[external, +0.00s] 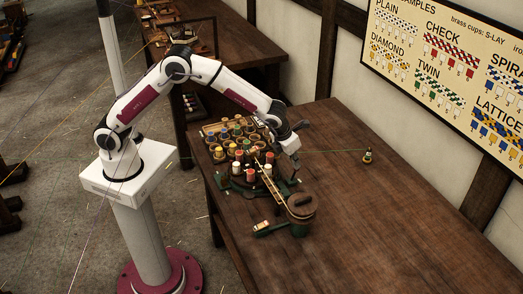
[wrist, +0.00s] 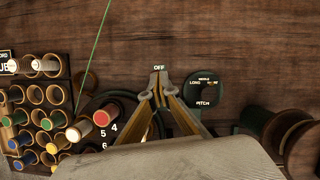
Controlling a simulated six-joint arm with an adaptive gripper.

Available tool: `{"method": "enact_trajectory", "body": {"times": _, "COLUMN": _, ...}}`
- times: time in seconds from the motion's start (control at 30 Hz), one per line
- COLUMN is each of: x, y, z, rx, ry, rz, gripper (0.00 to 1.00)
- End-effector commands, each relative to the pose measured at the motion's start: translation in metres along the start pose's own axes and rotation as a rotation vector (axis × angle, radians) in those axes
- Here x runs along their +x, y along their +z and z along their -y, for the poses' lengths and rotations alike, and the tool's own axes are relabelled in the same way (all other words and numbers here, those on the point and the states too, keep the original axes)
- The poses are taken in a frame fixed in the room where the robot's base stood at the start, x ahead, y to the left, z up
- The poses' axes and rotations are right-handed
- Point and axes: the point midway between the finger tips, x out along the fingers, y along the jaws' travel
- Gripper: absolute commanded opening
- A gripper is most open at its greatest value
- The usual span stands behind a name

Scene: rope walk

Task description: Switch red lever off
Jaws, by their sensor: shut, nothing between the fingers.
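My gripper (wrist: 160,80) is shut and empty in the wrist view, its fingertips just below the printed OFF label (wrist: 159,68). In the external view my gripper (external: 294,170) points down at the far right side of the rope machine (external: 232,184), low over its dark green base. I cannot make out the red lever in either view; my gripper and wrist cover the part of the machine below the OFF label. Whether the fingers touch anything is unclear.
A pitch dial (wrist: 206,91) is right of my fingers. A rack of coloured bobbins (wrist: 34,118) is at left, with a red-topped bobbin (wrist: 101,118) nearer. A dark coil on a green drum (external: 301,212) stands in front. A thin green line runs to a small brass-coloured piece (external: 368,156).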

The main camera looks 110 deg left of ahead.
Motion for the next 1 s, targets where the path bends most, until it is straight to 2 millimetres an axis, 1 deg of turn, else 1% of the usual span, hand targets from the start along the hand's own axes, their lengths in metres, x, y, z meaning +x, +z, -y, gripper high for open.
{"method": "enact_trajectory", "body": {"times": 0.27, "x": -0.002, "y": 0.002, "z": 0.0, "rx": -0.001, "ry": 0.0, "rz": 0.0, "gripper": 0.0}}
{"method": "enact_trajectory", "body": {"times": 0.43, "x": -0.01, "y": 0.008, "z": 0.002, "rx": -0.001, "ry": 0.0, "rz": 0.001, "gripper": 0.0}}
{"method": "enact_trajectory", "body": {"times": 1.0, "x": -0.066, "y": 0.051, "z": 0.011, "rx": -0.001, "ry": -0.001, "rz": 0.001, "gripper": 0.0}}
